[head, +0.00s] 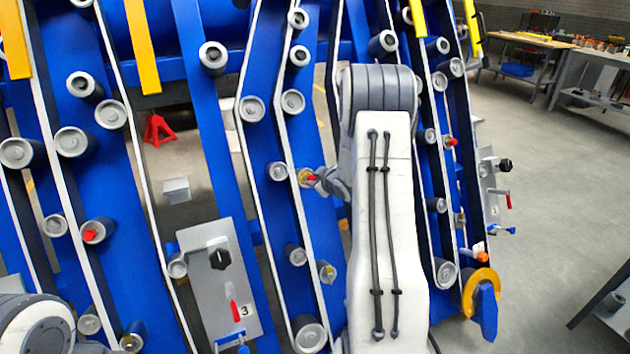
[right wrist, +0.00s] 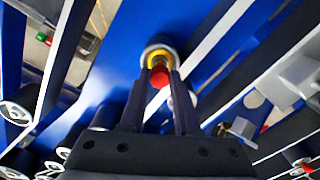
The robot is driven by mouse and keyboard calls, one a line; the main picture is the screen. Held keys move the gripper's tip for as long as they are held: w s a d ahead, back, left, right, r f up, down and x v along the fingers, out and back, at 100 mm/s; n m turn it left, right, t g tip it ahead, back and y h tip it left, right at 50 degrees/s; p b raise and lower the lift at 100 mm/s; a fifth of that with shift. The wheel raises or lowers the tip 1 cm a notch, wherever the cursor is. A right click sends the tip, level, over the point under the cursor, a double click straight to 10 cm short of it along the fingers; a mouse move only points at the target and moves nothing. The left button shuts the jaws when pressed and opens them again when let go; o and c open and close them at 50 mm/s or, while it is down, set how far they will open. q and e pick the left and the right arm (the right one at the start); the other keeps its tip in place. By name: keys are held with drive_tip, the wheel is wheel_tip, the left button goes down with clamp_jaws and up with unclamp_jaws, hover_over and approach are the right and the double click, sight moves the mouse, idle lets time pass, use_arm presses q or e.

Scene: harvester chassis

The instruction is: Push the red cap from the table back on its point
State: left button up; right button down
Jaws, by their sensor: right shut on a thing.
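The red cap (head: 311,179) is held at the tips of my right gripper (head: 322,180), in front of a yellow-ringed point (head: 303,176) on a blue upright. In the right wrist view the red cap (right wrist: 159,76) sits between the two dark fingers of my right gripper (right wrist: 160,84). The yellow ring and grey rim of the point (right wrist: 158,52) show right behind the cap. I cannot tell whether the cap touches the point or is seated on it. My left gripper is not in view; only part of my left arm shows at the lower left.
The blue chassis (head: 213,140) has many grey rollers and pale belts close around my right gripper. Other red caps sit on points at left (head: 90,235) and right (head: 451,142). A grey panel (head: 208,290) with a black knob stands lower left. Tables (head: 525,40) stand far right.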

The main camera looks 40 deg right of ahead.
drive_tip(key=shift+b+x, duration=0.3)
drive_tip(key=shift+x, duration=0.9)
idle(0.5)
drive_tip(key=c, duration=0.6)
unclamp_jaws()
drive_tip(key=shift+o, duration=0.2)
drive_tip(key=shift+s, duration=0.1)
drive_tip(key=v, duration=1)
drive_tip(key=shift+s, duration=0.15)
drive_tip(key=shift+r, duration=0.1)
